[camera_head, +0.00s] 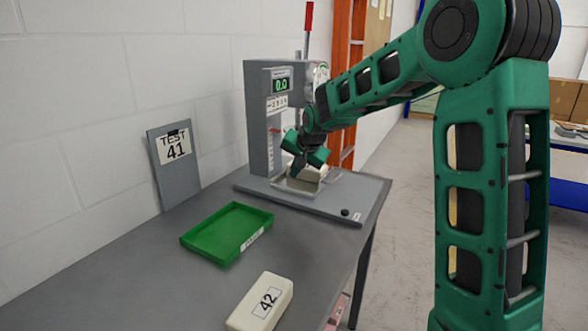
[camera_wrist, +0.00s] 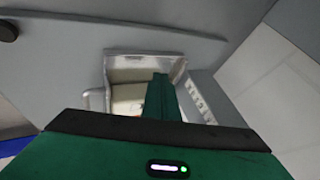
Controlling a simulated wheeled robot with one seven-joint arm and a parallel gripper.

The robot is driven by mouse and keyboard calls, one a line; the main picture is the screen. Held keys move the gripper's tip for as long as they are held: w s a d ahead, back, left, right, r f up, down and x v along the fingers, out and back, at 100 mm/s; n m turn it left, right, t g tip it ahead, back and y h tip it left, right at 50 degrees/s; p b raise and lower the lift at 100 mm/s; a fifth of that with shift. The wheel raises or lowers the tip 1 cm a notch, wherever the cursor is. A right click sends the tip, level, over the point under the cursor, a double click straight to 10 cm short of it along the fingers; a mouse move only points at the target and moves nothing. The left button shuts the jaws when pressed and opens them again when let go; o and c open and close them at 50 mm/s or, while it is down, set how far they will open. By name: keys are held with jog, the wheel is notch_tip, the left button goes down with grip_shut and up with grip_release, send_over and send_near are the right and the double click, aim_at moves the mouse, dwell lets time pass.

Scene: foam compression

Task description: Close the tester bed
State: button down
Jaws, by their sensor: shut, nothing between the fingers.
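The grey tester (camera_head: 262,120) stands at the back of the bench with a lit display (camera_head: 281,85) reading 0.0 and a red-handled lever (camera_head: 309,18). Its bed (camera_head: 283,187) is a shallow metal tray on the base plate. A cream block (camera_head: 308,172) sits in the bed, partly hidden by my gripper. My gripper (camera_head: 298,172) is shut and empty, pointing down at the bed. In the wrist view the green fingers (camera_wrist: 162,82) reach over the bed (camera_wrist: 172,62), with the cream block (camera_wrist: 130,92) beside them. I cannot tell whether the fingers touch the bed.
A green tray (camera_head: 218,247) lies on the bench (camera_head: 130,275) in front of the tester. A cream block marked 42 (camera_head: 262,302) lies nearer the front. A TEST 41 sign (camera_head: 174,165) leans against the wall. A dark knob (camera_head: 345,212) is on the base plate's front right.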

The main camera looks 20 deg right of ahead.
aim_at(278, 181)
jog(key=x, duration=0.5)
jog(key=shift+w+a+f, duration=0.15)
jog(key=shift+w+a, duration=0.85)
jog(key=shift+w, duration=0.2)
jog(key=shift+w+a, duration=0.35)
jog(key=shift+w, duration=0.05)
